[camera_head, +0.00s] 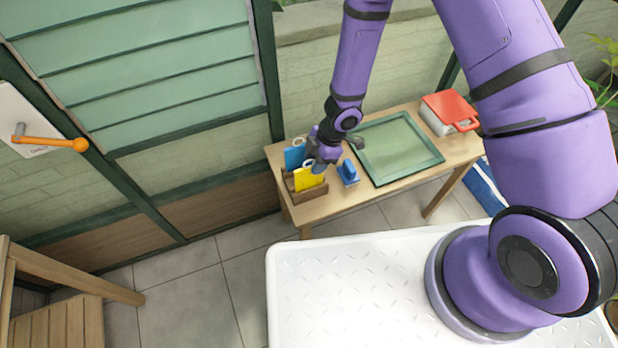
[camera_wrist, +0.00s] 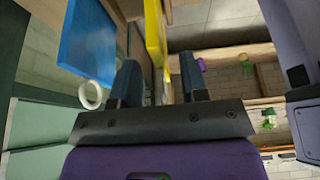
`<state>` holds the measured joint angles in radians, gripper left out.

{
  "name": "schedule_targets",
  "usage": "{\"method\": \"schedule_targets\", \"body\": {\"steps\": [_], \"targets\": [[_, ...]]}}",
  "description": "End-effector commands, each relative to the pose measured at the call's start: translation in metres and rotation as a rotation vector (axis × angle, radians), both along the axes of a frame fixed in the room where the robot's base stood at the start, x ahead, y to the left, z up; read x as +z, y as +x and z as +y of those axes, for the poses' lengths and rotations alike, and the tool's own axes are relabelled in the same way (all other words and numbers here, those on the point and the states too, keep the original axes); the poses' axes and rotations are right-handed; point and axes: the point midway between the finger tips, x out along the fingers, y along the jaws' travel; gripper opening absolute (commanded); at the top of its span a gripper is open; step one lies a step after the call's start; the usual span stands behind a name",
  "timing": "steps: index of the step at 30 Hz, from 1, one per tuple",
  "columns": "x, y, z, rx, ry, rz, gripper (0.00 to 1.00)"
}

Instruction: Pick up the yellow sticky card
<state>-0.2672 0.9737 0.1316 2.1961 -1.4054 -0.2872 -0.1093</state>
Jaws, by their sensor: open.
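The yellow sticky card (camera_head: 309,179) stands upright in a small wooden holder (camera_head: 308,193) at the left end of the wooden table. A blue card (camera_head: 294,157) stands behind it in the same holder. My gripper (camera_head: 320,162) is at the holder, just above the yellow card. In the wrist view the yellow card (camera_wrist: 155,35) shows edge-on between the two dark fingers of my open gripper (camera_wrist: 158,75). The blue card (camera_wrist: 88,42) is to the left, outside the fingers, with a white ring (camera_wrist: 90,95) near it. Whether a finger touches the yellow card cannot be told.
A blue block-like object (camera_head: 348,173) sits just right of the holder. A green-framed tray (camera_head: 398,148) covers the middle of the table (camera_head: 455,150). A white box with a red lid (camera_head: 450,112) stands at the right end. My white base deck is in front.

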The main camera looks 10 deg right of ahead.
Motion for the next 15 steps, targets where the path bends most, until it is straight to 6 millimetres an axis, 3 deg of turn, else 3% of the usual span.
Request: {"method": "schedule_targets", "body": {"steps": [6, 14, 15], "targets": [[-0.021, -0.002, 0.008, 0.0, 0.0, 0.0, 0.4], [-0.023, -0.002, 0.009, 0.0, 0.0, -0.001, 0.4], [-0.023, -0.002, 0.009, 0.0, 0.0, -0.001, 0.36]]}}
